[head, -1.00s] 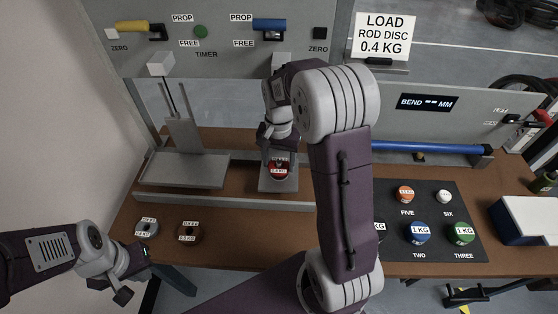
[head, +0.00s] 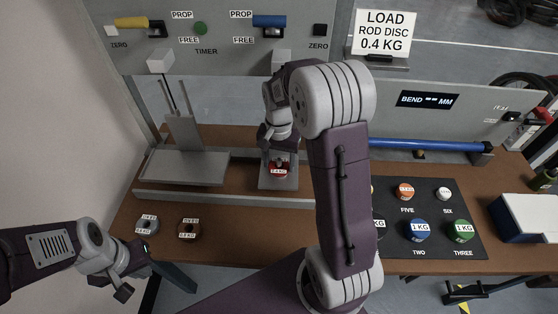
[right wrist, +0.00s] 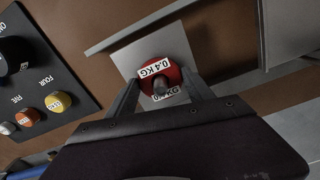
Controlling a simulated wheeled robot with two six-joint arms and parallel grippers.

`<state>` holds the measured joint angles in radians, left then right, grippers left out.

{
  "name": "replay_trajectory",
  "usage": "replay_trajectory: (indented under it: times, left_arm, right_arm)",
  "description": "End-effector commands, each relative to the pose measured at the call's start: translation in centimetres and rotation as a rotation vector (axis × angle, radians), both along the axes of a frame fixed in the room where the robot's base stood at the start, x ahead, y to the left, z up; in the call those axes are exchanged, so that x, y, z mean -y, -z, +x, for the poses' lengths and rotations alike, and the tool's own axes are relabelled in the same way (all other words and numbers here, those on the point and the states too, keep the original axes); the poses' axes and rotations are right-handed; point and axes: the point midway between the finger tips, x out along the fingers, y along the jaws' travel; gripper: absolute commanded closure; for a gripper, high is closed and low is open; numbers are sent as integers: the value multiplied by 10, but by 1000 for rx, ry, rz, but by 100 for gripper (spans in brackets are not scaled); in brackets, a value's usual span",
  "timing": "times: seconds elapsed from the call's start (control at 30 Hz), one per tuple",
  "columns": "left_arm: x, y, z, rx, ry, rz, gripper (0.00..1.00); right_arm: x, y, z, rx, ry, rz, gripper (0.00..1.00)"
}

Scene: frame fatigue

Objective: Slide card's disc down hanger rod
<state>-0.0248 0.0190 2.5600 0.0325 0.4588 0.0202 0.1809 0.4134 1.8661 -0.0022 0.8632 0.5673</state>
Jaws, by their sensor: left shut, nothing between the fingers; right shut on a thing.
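The red disc (head: 279,171), labelled 0.4 KG, is in my right gripper (head: 279,160), low over a small grey plate (head: 290,184). In the right wrist view, the disc (right wrist: 172,74) sits between the two fingers of my right gripper (right wrist: 163,92). A grey rounded rod end (right wrist: 160,86) shows at the disc's middle, so the disc appears to be around it. The disc's underside and any gap to the plate are hidden. The card (head: 383,32) reads LOAD ROD DISC 0.4 KG. My left gripper (head: 135,270) is shut and empty at the lower left.
A grey stand (head: 185,165) is left of the plate. A dark mat (head: 440,250) with several weights lies at right. A blue bar (head: 430,148) runs behind it.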

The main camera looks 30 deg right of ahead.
Motion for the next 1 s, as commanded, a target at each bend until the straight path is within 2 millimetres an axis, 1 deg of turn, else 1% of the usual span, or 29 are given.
replay_trajectory:
  times: [0.4, 0.43, 0.5, 0.77, 0.83, 0.87, 0.93, 1.0]
  left_arm:
    - [0, 0, 0, 0, 0, 0, 100]
    - [0, 0, 0, 0, 0, 0, 100]
    - [0, 0, 0, 0, 0, 0, 100]
    - [0, 0, 0, 0, 0, 0, 100]
    - [0, -1, 0, 0, 0, 0, 100]
    - [0, -2, 0, 0, 0, 0, 100]
    - [0, -5, 0, 0, 0, 0, 100]
    - [0, -10, 0, 0, 0, 0, 100]
  right_arm:
    - [0, 5, 0, 1, 0, 0, 74]
    - [0, 5, 0, 2, 0, -1, 31]
    - [0, 5, 0, 1, 0, 0, 14]
    - [0, 5, 0, 0, 0, 0, 14]
    - [0, 2, 0, 1, 0, -1, 14]
    - [0, -1, 0, 1, 0, 0, 14]
    - [0, -14, 1, 4, 0, -1, 14]
    - [0, -31, 1, 5, 0, -1, 14]
